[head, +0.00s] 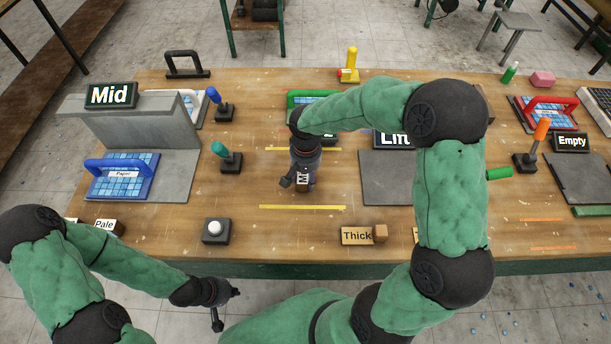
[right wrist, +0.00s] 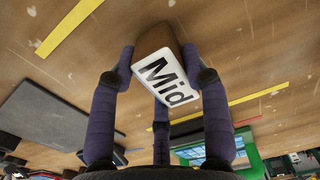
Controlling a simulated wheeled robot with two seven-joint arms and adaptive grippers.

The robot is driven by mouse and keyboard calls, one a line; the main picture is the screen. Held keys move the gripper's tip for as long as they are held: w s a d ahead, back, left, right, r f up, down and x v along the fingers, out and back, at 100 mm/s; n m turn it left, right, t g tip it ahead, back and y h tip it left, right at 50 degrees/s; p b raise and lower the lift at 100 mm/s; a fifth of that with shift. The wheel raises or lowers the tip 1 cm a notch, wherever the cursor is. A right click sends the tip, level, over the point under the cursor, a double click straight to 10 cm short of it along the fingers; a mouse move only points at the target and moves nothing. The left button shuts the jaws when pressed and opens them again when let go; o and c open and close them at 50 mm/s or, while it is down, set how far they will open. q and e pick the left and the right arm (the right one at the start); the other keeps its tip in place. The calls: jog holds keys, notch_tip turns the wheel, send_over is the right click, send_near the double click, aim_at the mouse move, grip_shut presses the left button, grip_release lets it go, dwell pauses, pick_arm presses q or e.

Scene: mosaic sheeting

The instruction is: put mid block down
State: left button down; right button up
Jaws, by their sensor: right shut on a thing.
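The mid block (head: 302,181), wooden with a white face reading "Mid", is between the fingers of my right gripper (head: 298,186). In the right wrist view the mid block (right wrist: 166,74) is tilted, with fingers closed against its sides. It is over the bare wood between two yellow tape lines; I cannot tell whether it touches the table. My left gripper (head: 227,307) is off the table's front edge, its fingers spread and empty. A black "Mid" sign (head: 110,95) stands on the grey stand at the left.
A white button (head: 215,230) and a teal lever (head: 227,158) are left of my right gripper. A grey plate (head: 386,185) lies to its right. My right arm hides part of the table.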

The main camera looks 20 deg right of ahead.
jog(key=o, duration=1.2)
jog(key=shift+f, duration=0.1)
jog(key=shift+c, duration=0.2)
